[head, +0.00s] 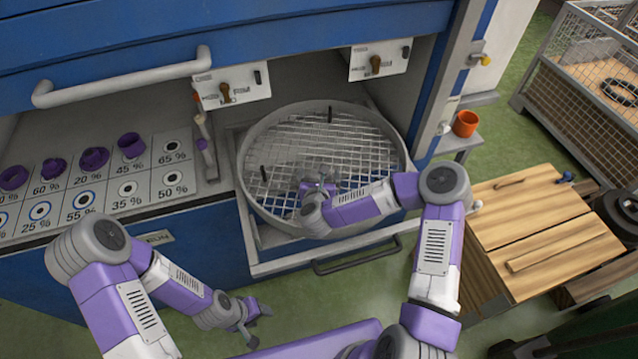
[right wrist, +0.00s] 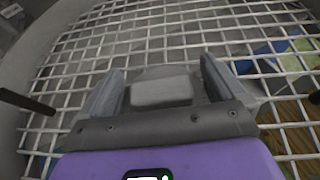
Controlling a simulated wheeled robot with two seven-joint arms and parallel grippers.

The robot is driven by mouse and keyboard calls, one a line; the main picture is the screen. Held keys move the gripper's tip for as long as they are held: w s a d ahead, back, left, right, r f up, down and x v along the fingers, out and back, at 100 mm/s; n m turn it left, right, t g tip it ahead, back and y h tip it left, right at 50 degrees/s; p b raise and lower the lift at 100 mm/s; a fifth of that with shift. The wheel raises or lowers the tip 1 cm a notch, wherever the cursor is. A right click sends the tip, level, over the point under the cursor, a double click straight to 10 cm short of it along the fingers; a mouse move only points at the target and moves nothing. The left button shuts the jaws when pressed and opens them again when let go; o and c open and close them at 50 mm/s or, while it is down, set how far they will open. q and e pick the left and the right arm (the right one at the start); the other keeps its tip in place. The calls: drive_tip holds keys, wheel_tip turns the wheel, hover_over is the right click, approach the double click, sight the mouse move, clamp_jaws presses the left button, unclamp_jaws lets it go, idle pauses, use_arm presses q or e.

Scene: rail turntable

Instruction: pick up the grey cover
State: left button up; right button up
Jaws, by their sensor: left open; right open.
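A pale grey, flat-topped piece (right wrist: 162,90) shows between the fingers of my right gripper (right wrist: 163,72) in the right wrist view. It may be the grey cover, but I cannot tell it surely from my gripper's own parts. My right gripper also shows in the head view (head: 318,184), low over the white wire mesh (head: 340,145) inside a round grey rim (head: 249,150). Its fingers are apart, and its arm hides part of the mesh. My left gripper (head: 261,326) is open and empty, low in front of the blue cabinet, away from the mesh.
Two black upright pegs stand at the mesh. A pulled-out drawer (head: 285,263) surrounds the round rim. On the left, a shelf holds purple cups (head: 93,158) on a marked board. An orange cup (head: 466,123), wooden box (head: 530,225) and wire cage (head: 575,110) stand at right.

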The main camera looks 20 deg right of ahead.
drive_tip(key=shift+w+d+f, duration=0.15)
drive_tip(key=shift+w+f, duration=0.1)
drive_tip(key=shift+w, duration=0.25)
drive_tip(key=shift+s, duration=0.1)
drive_tip(key=c, duration=1.5)
